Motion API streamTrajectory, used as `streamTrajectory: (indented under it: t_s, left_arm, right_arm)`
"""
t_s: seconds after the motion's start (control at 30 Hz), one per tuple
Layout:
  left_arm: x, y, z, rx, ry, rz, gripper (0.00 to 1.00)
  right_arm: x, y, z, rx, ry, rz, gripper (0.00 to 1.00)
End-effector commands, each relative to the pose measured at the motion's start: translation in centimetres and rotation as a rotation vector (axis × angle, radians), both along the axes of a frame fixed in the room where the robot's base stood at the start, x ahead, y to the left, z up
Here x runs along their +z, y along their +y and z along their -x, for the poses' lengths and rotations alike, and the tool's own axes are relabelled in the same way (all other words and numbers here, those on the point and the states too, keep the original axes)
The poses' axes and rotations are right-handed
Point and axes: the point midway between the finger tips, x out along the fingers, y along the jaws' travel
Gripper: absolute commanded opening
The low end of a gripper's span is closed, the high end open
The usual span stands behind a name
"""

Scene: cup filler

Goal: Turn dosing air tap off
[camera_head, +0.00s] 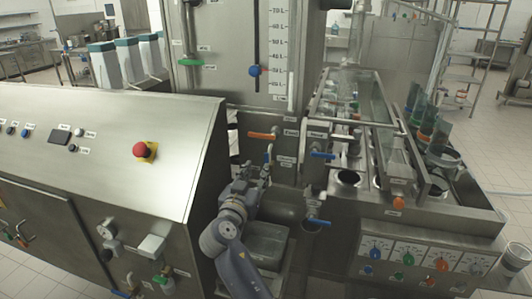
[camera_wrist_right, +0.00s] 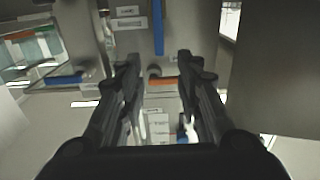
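My right gripper (camera_head: 260,172) reaches up toward a group of taps between the sloped cabinet and the filling station. In the wrist view the gripper (camera_wrist_right: 159,62) is open, its fingers apart with nothing held between them. An orange tap handle (camera_head: 262,135) lies level above it; this also shows between the fingers in the wrist view (camera_wrist_right: 163,83). Other blue handles are at the right (camera_head: 322,155) and lower down (camera_head: 318,222). The labels are too small to read, so I cannot tell which is the dosing air tap. My left gripper is out of view.
A sloped steel cabinet (camera_head: 90,145) with a red stop button (camera_head: 140,149) stands at the left. A tank with a level scale (camera_head: 279,45) rises behind the taps. The cup filling line (camera_head: 470,213) is at the right.

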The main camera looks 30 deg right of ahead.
Motion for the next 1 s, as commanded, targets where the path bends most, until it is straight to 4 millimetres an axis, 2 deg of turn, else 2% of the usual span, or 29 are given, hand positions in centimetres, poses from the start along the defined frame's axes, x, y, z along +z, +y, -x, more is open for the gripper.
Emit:
streamTrajectory:
  t_s: [0.17, 0.6, 0.8, 1.0]
  left_arm:
    - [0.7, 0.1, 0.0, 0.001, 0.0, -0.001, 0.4]
    - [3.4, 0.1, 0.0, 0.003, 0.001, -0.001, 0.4]
    - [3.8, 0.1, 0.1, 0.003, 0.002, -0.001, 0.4]
    - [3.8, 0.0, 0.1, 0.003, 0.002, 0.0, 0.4]
  right_arm:
    - [0.8, -1.0, -0.9, -0.007, -0.014, 0.007, 0.33]
    - [0.7, -6.7, -5.7, -0.005, -0.01, 0.006, 0.33]
    - [0.6, -7.9, -6.8, -0.004, -0.011, 0.005, 0.33]
    - [0.5, -8.2, -7.1, -0.004, -0.012, 0.003, 0.33]
